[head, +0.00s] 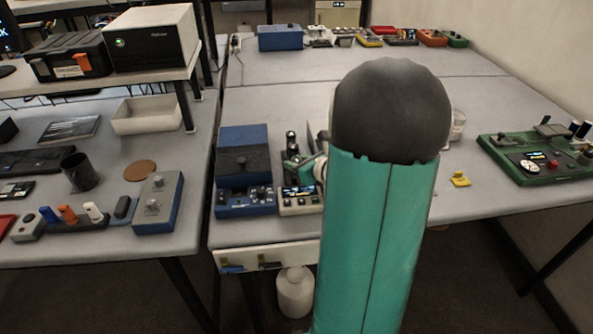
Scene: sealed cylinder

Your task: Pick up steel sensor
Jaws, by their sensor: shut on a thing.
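A small dark metallic cylinder, which looks like the steel sensor (291,141), stands upright just behind the small beige device on the middle table. My gripper (296,160) shows only in part beside it, as small green and pale pieces low over the device. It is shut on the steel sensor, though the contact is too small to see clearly. My large teal arm link with its dark round joint hides the rest of the gripper and the table behind it.
A blue device (244,165) stands left of the gripper, and the beige device (299,200) lies below it. A yellow piece (460,179) and a green instrument (540,157) are to the right.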

